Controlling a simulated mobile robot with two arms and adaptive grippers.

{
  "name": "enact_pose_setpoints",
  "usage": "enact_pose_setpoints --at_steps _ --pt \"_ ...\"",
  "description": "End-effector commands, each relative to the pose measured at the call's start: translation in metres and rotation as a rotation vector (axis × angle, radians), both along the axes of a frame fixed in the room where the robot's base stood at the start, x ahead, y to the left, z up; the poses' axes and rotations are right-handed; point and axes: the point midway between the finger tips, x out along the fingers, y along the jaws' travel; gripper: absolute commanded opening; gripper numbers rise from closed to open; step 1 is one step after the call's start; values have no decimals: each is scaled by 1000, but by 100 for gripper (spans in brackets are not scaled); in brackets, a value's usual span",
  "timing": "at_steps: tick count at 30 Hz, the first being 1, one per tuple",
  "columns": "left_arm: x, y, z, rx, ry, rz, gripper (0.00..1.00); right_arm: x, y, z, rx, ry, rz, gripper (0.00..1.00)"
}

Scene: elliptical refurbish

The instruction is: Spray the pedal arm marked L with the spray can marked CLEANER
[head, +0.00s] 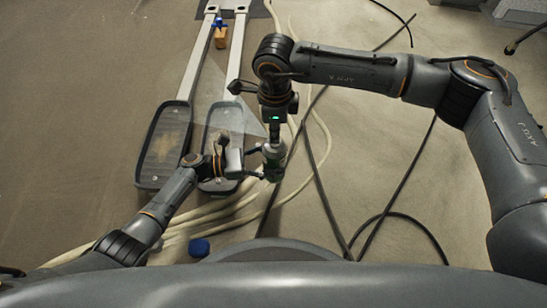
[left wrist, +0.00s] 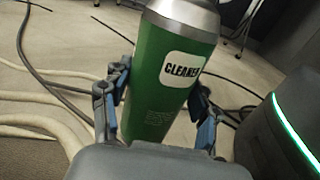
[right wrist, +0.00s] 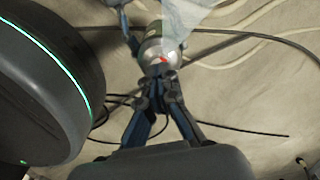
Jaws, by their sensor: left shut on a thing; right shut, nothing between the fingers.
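A green spray can (head: 273,158) is upright in the head view. Its label reads CLEANER in the left wrist view (left wrist: 155,100). My left gripper (head: 258,160) is shut around the can's body. My right gripper (right wrist: 166,75) is shut and empty, its fingertips at the can's top (right wrist: 162,48). A pale translucent spray cone (head: 218,100) spreads left and up from the can's top, over the pedal arms. Two pedal arms end in dark-rimmed foot pedals, one at left (head: 165,145) and one at right (head: 226,122). My left wrist partly covers the right one. No L mark is readable.
Pale hoses and black cables (head: 318,180) cross the floor. A small blue object (head: 199,247) lies near my base. Open floor is at left.

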Motion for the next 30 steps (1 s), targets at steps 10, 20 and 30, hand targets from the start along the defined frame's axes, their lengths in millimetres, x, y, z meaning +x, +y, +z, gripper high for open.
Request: enact_pose_setpoints --at_steps 10,20,30 --pt "1 -2 6 -12 -8 -4 22 0 -1 0 -3 1 -2 0" --pt "1 -2 5 -9 -7 -3 22 1 -1 27 -1 -1 -2 0" --pt "1 -1 3 -7 -5 -2 22 0 -1 50 -2 1 -1 0"
